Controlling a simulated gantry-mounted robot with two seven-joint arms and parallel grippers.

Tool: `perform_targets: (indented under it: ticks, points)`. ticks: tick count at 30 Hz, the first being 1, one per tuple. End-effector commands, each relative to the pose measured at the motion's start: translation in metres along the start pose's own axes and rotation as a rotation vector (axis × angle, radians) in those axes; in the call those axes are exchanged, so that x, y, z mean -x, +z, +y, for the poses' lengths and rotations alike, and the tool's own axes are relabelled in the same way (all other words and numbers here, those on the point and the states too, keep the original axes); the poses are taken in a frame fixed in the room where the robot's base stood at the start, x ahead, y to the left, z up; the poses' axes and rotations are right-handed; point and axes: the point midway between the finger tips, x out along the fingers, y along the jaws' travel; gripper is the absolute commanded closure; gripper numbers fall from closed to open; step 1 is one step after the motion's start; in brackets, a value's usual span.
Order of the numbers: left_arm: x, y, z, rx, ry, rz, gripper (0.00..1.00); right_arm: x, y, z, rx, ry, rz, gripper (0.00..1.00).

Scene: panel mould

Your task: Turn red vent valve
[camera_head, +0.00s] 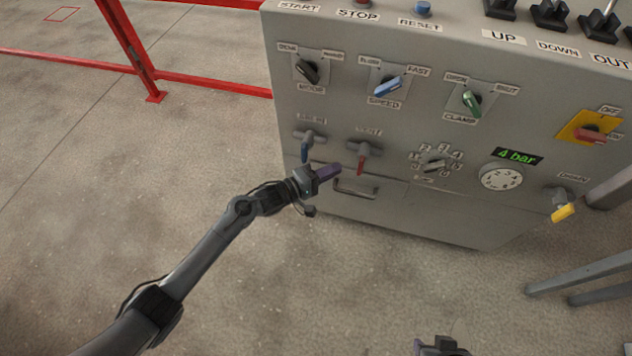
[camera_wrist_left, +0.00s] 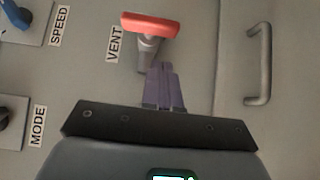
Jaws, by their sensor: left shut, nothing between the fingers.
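The red vent valve (camera_head: 362,160) sits on the front of the grey control panel (camera_head: 420,80), under the VENT label. Its red handle hangs downward in the head view. In the left wrist view the red handle (camera_wrist_left: 150,25) is at the top, with its grey stem below it. My left gripper (camera_head: 330,172) is shut and empty, its purple fingers just left of the handle's lower end. In the left wrist view its fingertips (camera_wrist_left: 161,75) point at the valve; whether they touch it I cannot tell. Part of my right gripper (camera_head: 438,347) shows at the bottom edge; its fingers are unclear.
A blue-handled valve (camera_head: 305,150) is just left of the vent valve. A drawer-like handle (camera_head: 356,190) lies below it. The mode knob (camera_head: 308,72), blue speed knob (camera_head: 388,87) and green clamp knob (camera_head: 471,102) are above. Floor to the left is clear up to the red rail (camera_head: 215,83).

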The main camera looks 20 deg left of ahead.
Motion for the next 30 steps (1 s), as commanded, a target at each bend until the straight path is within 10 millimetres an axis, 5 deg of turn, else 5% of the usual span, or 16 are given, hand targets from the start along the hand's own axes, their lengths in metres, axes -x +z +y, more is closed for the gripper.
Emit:
perform_targets:
  ticks: [10, 30]
  points:
    - [-0.023, 0.026, -0.002, 0.000, 0.000, 0.000, 1.00, -0.019, 0.005, -0.002, -0.006, -0.005, 0.001, 0.57]
    - [-0.022, 0.025, -0.001, 0.024, 0.020, 0.009, 1.00, -0.018, 0.006, 0.000, 0.004, 0.003, -0.001, 0.57]
